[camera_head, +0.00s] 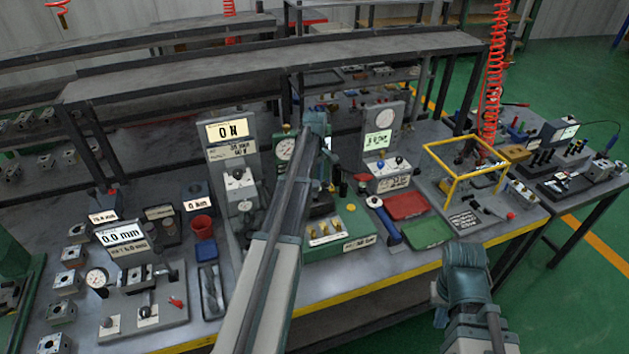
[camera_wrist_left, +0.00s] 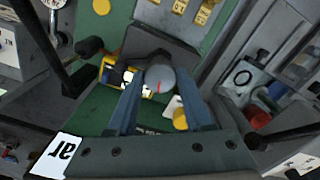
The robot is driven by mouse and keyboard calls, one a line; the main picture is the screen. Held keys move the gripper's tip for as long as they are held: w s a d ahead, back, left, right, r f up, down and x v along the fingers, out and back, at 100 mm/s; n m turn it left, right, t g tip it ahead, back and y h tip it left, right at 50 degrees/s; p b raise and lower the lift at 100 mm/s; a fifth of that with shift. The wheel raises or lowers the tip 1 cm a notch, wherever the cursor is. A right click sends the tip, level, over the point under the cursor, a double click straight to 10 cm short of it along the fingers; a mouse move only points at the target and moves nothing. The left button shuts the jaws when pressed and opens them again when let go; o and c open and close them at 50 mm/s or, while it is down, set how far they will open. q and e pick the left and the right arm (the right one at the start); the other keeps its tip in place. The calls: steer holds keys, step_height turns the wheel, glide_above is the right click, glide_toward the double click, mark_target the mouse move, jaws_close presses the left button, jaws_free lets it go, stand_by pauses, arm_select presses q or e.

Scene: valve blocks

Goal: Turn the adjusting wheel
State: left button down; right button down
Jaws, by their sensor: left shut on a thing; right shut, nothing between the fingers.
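In the left wrist view a round grey knob (camera_wrist_left: 160,79) with a thin red mark, which looks like the adjusting wheel, sits between the two fingers of my left gripper (camera_wrist_left: 158,88). The gripper is shut on it. Behind it is a green fixture (camera_wrist_left: 122,30) with yellow round parts. In the head view my left arm reaches over the bench to the green fixture (camera_head: 352,222) beside a dial gauge (camera_head: 286,149). The arm hides the knob and fingertips there. My right arm shows at the lower right, off the bench; I cannot make out its gripper fingers.
A display reading 0 N (camera_head: 233,131) stands left of my left arm. A red tray (camera_head: 405,206), a green tray (camera_head: 427,232) and a yellow frame (camera_head: 463,162) are to the right. A red cup (camera_head: 202,228) and a 0.0 mm display (camera_head: 121,236) are at left.

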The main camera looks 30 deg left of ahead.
mark_target(315, 183)
stand_by(0.4)
arm_select(q)
steer(key=shift+c, duration=1.5)
jaws_free()
steer(key=shift+r, duration=0.1)
step_height(315, 183, up, 14)
steer(key=p, duration=1.3)
steer(key=shift+p, duration=0.4)
steer(key=shift+f, duration=0.2)
